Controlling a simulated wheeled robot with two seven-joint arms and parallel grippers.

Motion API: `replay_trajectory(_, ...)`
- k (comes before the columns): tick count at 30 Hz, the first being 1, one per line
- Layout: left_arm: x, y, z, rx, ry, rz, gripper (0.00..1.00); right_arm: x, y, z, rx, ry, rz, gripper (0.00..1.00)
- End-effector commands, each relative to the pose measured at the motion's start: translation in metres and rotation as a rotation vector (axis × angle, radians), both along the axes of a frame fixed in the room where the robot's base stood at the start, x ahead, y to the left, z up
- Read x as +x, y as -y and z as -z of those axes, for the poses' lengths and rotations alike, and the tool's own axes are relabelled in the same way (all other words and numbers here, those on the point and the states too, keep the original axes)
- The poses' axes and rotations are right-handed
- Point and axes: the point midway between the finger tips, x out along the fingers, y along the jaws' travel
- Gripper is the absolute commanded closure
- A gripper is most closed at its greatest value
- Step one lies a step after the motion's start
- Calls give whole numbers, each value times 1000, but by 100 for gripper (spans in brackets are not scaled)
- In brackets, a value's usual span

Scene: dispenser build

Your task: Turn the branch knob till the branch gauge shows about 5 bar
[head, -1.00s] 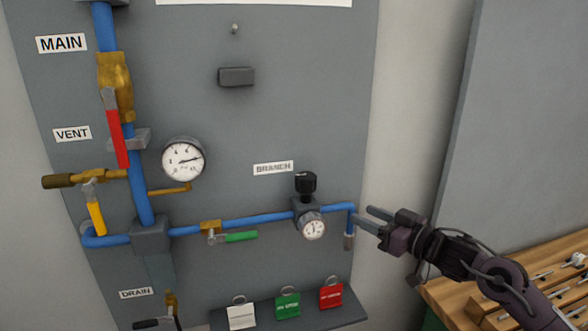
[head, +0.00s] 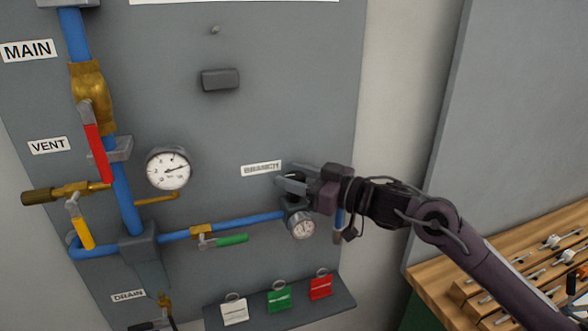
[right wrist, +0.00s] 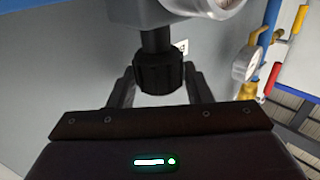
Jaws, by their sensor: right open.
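The black branch knob (right wrist: 159,74) shows in the right wrist view between the two fingers of my right gripper (right wrist: 160,88). The fingers are open, one on each side of it, with a gap visible on both sides. In the head view my right gripper (head: 290,183) is at the knob, below the BRANCH label (head: 262,168), and mostly hides it. The branch gauge (head: 302,226) is just below the gripper; its dial is too small to read surely. Its rim also shows in the right wrist view (right wrist: 205,5). My left gripper is not in view.
A larger gauge (head: 168,169) and a red-handled main valve (head: 96,150) are on the panel to the left. A green-handled valve (head: 231,239) is on the blue branch pipe. A wooden bench (head: 425,270) stands at right.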

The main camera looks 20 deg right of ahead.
Motion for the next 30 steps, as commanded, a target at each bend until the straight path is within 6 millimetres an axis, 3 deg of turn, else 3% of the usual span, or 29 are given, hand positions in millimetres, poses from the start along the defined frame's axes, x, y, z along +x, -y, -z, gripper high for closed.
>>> replay_trajectory(10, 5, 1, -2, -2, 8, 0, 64, 3, -3, 1, -1, 0, 1, 56)
replay_trajectory(17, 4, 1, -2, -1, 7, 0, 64, 3, -2, 1, -1, 0, 1, 86)
replay_trajectory(30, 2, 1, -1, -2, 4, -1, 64, 3, -4, 0, 3, 3, 211, 86)
